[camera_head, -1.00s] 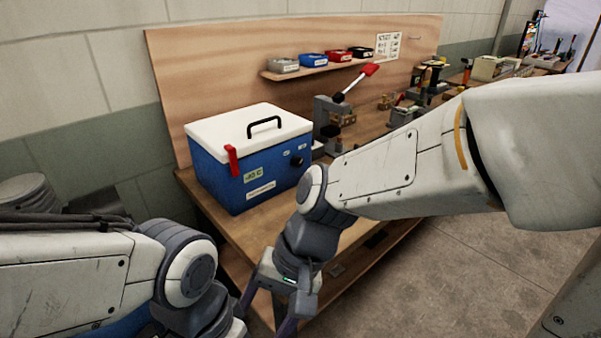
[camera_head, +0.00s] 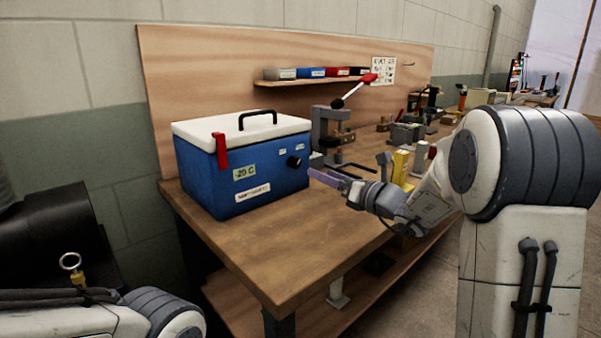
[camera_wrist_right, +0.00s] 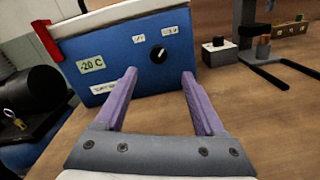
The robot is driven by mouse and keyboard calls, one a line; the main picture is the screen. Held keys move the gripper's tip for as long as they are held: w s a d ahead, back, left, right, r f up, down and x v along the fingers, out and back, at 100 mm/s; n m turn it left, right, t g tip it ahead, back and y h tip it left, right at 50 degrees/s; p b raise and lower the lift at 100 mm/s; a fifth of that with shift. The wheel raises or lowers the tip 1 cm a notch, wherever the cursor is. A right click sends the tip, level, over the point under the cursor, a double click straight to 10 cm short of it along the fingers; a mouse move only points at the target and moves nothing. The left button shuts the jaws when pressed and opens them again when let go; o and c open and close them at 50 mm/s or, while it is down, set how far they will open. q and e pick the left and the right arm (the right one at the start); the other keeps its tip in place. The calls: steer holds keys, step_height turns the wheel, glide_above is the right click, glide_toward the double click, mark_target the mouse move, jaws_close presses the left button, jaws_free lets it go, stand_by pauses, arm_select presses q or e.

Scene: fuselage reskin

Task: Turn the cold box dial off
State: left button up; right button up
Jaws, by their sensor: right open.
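The cold box (camera_head: 262,172) is blue with a white lid, a black handle and a red latch, and stands on the wooden workbench. Its front shows a "-20 C" label. The black dial (camera_head: 294,162) is at the right of its front face; the dial also shows in the right wrist view (camera_wrist_right: 158,53), with a pale pointer mark. My right gripper (camera_head: 325,178) points at the box front near the dial. In the right wrist view its purple fingers (camera_wrist_right: 158,85) are apart and empty, with the dial beyond and between them, not touched. My left gripper is out of view.
An arbor press (camera_head: 328,130) with a red-tipped lever stands right of the box. A small grey box with a black knob (camera_wrist_right: 214,47) sits beside it. A shelf (camera_head: 310,82) holds several small bins. The bench front (camera_head: 240,255) is clear.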

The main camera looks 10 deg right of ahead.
mark_target(297, 164)
steer(key=x, duration=0.9)
steer(key=shift+a, duration=0.15)
jaws_close()
